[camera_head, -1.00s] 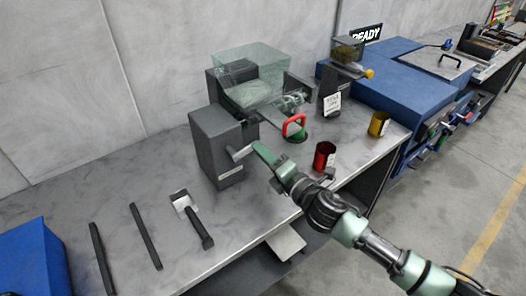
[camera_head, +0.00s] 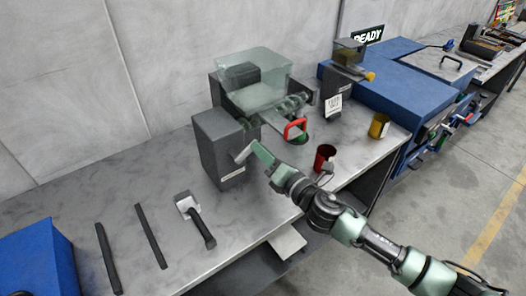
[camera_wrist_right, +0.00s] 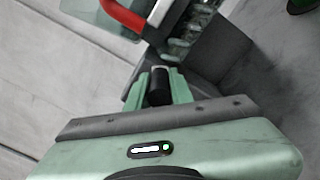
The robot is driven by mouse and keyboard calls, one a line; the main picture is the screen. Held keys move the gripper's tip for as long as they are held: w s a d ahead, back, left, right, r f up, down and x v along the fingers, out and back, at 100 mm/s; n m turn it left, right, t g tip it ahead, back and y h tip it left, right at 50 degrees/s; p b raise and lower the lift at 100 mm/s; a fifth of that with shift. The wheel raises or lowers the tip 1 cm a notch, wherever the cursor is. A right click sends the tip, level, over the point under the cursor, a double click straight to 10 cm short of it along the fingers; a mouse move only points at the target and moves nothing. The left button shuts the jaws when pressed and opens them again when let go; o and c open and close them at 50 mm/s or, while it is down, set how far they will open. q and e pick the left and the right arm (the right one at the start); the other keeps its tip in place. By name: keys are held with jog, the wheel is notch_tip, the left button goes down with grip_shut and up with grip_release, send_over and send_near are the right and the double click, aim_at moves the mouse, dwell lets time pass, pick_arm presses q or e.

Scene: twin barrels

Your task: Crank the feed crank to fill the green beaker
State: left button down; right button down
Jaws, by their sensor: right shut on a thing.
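My right gripper (camera_head: 254,152) is at the right side of the dark grey box (camera_head: 218,146), beside a short pale crank arm (camera_head: 242,154). In the right wrist view its green fingers (camera_wrist_right: 158,90) are shut around the black handle of the feed crank (camera_wrist_right: 159,82). The green beaker (camera_head: 300,139) stands beneath the red handle (camera_head: 295,127) and is mostly hidden by it; its fill cannot be told. A clear hopper (camera_head: 262,72) sits behind the grey box. My left gripper is not in view.
A red beaker (camera_head: 325,157) and a yellow beaker (camera_head: 379,125) stand to the right. A small dispenser (camera_head: 347,58) with a white tag is behind them. A black-handled lever (camera_head: 203,228) and two dark bars (camera_head: 150,236) lie at the bench front left. A READY sign (camera_head: 369,36) stands behind.

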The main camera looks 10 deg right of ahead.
jog(key=c, duration=1.3)
grip_release()
jog(key=shift+a, duration=0.1)
jog(key=shift+o, duration=0.2)
jog(key=b+v, duration=0.1)
jog(key=v, duration=0.6)
jog(key=shift+s+d+b, duration=0.2)
jog(key=shift+s+b, duration=0.15)
jog(key=shift+b, duration=0.05)
